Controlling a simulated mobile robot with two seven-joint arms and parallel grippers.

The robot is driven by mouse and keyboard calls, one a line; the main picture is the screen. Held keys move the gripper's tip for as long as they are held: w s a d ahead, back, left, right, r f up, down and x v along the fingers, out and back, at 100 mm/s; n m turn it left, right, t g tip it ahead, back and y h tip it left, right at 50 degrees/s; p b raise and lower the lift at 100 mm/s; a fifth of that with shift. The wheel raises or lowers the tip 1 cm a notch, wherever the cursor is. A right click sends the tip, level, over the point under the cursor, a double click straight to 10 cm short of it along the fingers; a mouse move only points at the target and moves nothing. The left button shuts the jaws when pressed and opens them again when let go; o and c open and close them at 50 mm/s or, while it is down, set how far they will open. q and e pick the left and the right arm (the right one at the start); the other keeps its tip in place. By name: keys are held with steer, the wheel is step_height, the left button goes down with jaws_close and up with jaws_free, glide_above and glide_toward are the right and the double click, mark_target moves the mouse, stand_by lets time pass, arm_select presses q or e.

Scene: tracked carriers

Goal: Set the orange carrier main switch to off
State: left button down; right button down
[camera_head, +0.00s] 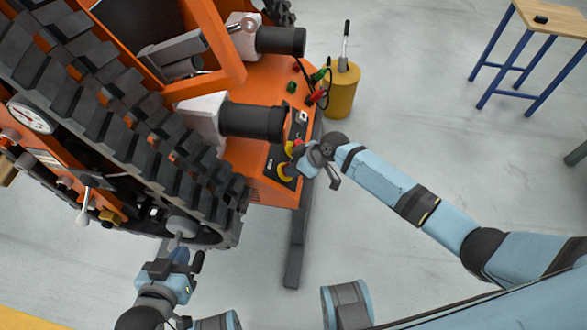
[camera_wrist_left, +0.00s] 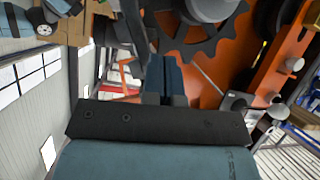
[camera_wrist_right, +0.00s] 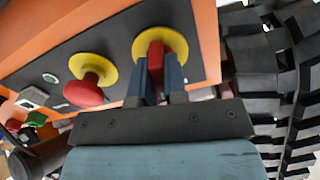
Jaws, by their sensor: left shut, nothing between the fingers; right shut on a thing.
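The orange carrier (camera_head: 262,185) fills the upper left of the head view, with a dark control panel on its near end. The main switch (camera_wrist_right: 156,52), a red handle on a yellow disc, is between the fingers of my right gripper (camera_wrist_right: 163,85) in the right wrist view. The handle looks upright in that view; the fingers hide part of it. My left gripper (camera_head: 184,254) is shut and empty beside the lower end of the carrier's track.
A red mushroom button (camera_wrist_right: 86,90) on a yellow disc sits beside the switch. Red and green connectors (camera_head: 318,76) are further up the panel.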

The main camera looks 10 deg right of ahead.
arm_select(q)
steer(key=shift+r, duration=0.1)
arm_select(e)
steer(key=shift+n, duration=0.6)
arm_select(q)
steer(key=shift+b, duration=0.4)
arm_select(e)
steer(key=shift+n, duration=0.5)
steer(key=shift+r, duration=0.1)
steer(key=c, duration=1.2)
jaws_free()
steer(key=shift+o, duration=0.2)
arm_select(q)
steer(key=p, duration=0.3)
steer(key=shift+s+a, duration=0.1)
steer(key=shift+a, duration=0.2)
arm_select(e)
steer(key=v, duration=1.3)
steer(key=shift+d+r, duration=0.2)
steer(key=shift+r, duration=0.1)
